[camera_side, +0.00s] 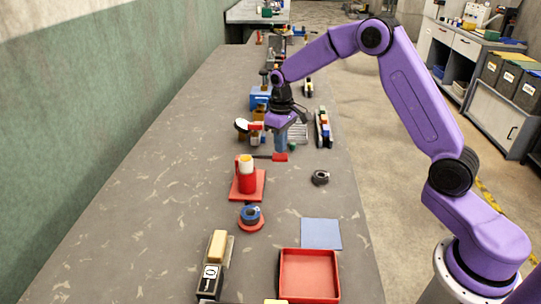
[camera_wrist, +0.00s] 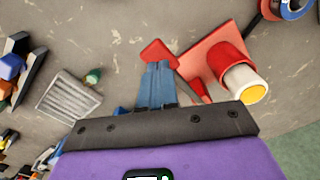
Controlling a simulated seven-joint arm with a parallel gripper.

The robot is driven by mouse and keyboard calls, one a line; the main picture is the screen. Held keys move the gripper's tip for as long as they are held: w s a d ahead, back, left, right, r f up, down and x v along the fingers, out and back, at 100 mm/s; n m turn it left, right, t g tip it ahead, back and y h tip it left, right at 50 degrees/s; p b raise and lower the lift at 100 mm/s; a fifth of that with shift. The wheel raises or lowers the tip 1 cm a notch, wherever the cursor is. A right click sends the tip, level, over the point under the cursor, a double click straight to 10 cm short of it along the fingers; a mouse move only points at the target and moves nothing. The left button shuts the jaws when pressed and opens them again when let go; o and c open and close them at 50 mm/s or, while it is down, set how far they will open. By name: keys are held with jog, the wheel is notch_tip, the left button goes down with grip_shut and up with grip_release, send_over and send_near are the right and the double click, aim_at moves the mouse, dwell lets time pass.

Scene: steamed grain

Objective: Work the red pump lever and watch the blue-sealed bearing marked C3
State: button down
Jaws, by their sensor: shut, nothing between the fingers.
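The red pump (camera_side: 246,180) with a white and yellow top stands on a red square base plate (camera_side: 260,187); it also shows in the wrist view (camera_wrist: 224,58). Its lever runs right to a flat red handle (camera_side: 280,157), which also shows in the wrist view (camera_wrist: 155,50). My gripper (camera_side: 281,148) is shut and empty, its blue fingers pointing down at the handle; it also shows in the wrist view (camera_wrist: 158,66). I cannot tell whether the tips touch the handle. A blue-sealed bearing (camera_side: 250,214) sits on a red round base in front of the pump. No C3 mark is readable.
A dark ring (camera_side: 320,177) lies right of the pump. A blue square (camera_side: 321,233), a red tray (camera_side: 309,276) and a block marked 10 (camera_side: 210,280) are nearer. Several objects crowd the bench behind my gripper, including a grey grille (camera_wrist: 68,98). The bench's left side is clear.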

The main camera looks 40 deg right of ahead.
aim_at(280, 156)
jog(key=shift+f, duration=0.1)
dwell(0.4)
jog(key=shift+f, duration=2.2)
jog(key=shift+r, duration=3.8)
jog(key=shift+f, duration=1.5)
jog(key=shift+f, duration=2.35)
jog(key=shift+r, duration=3.9)
